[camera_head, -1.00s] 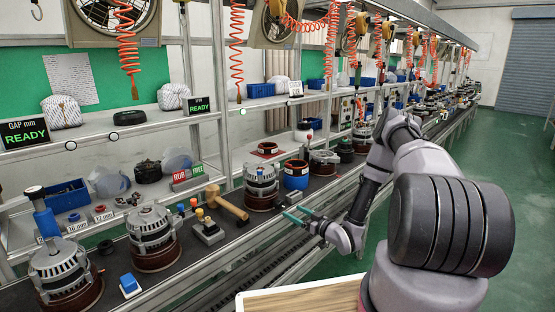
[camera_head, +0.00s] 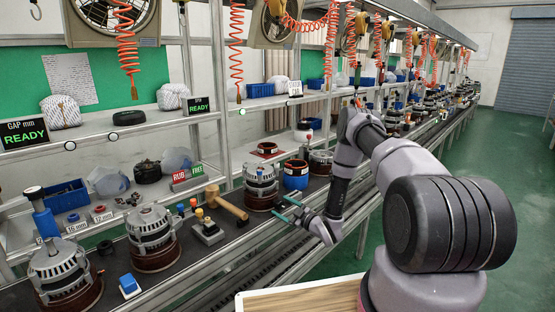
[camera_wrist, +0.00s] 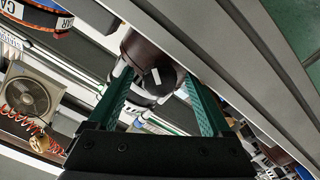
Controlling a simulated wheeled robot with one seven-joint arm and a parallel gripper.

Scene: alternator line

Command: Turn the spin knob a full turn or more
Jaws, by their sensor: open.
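The spin knob (camera_wrist: 157,80) shows in the wrist view as a dark round knob with a white mark on its face, beside a brown-red base (camera_wrist: 132,48). My gripper (camera_wrist: 156,92) is open, with its teal fingers on either side of the knob in this view. I cannot tell whether they touch it. In the head view my gripper (camera_head: 284,208) reaches over the bench's front edge, close to the dark red base of an alternator (camera_head: 262,182). I cannot make out the knob there.
A blue-banded cylinder (camera_head: 296,176) stands just right of the alternator. Metal rails run along the bench front. The green floor (camera_head: 500,150) at the right is clear.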

